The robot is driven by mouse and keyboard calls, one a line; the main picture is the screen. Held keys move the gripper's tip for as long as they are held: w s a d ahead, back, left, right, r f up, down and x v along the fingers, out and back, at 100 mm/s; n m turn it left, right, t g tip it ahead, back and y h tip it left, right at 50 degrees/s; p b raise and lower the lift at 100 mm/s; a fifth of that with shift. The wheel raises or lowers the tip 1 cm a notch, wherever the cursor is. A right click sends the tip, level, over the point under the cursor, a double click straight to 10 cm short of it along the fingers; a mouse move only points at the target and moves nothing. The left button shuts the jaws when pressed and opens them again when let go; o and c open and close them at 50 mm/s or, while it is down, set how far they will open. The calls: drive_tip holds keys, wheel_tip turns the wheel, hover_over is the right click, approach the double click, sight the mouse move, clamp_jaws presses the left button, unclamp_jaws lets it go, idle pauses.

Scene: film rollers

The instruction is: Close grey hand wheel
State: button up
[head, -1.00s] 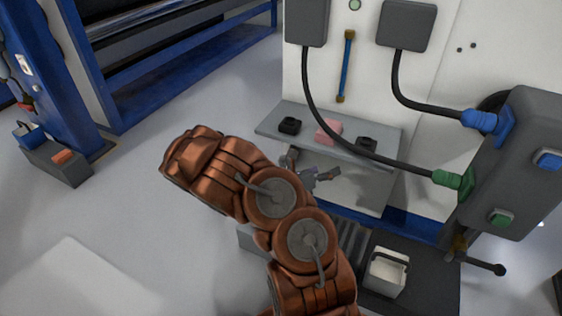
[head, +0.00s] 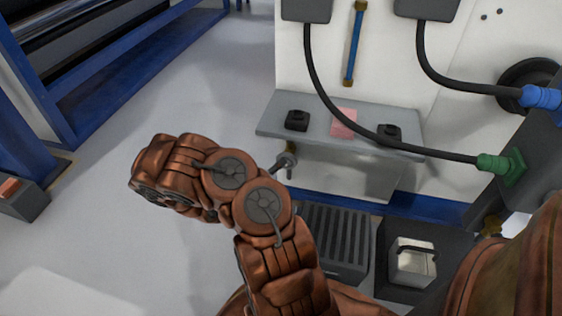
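A dark grey round wheel-like ring (head: 514,74) shows at the upper right edge of the head view, on the white panel. The blue connector and the dark box hide part of it. I cannot tell whether it is the grey hand wheel or how far it is turned. My copper arm is folded in the middle of the view. A small grey piece that looks like part of my gripper (head: 286,163) sticks out behind the arm joint, in front of the shelf. Its fingers are mostly hidden, and it is well to the left of the ring.
A grey shelf (head: 268,129) carries two small black items (head: 297,121) and a pink block (head: 344,122). Black cables run to a blue connector (head: 540,97) and a green connector (head: 497,164). A white container (head: 412,263) stands low at right. The floor at left is open.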

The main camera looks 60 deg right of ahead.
sight(287, 160)
drive_tip(key=shift+s+b+x, duration=0.2)
drive_tip(key=shift+b+x, duration=0.1)
drive_tip(key=shift+x, duration=0.85)
drive_tip(key=shift+s+b+x, duration=0.2)
drive_tip(key=shift+b+x, duration=0.05)
drive_tip(key=shift+x, duration=0.95)
drive_tip(key=shift+s+b+x, duration=0.2)
drive_tip(key=shift+b+x, duration=0.1)
drive_tip(key=shift+x, duration=0.85)
drive_tip(key=shift+c, duration=0.2)
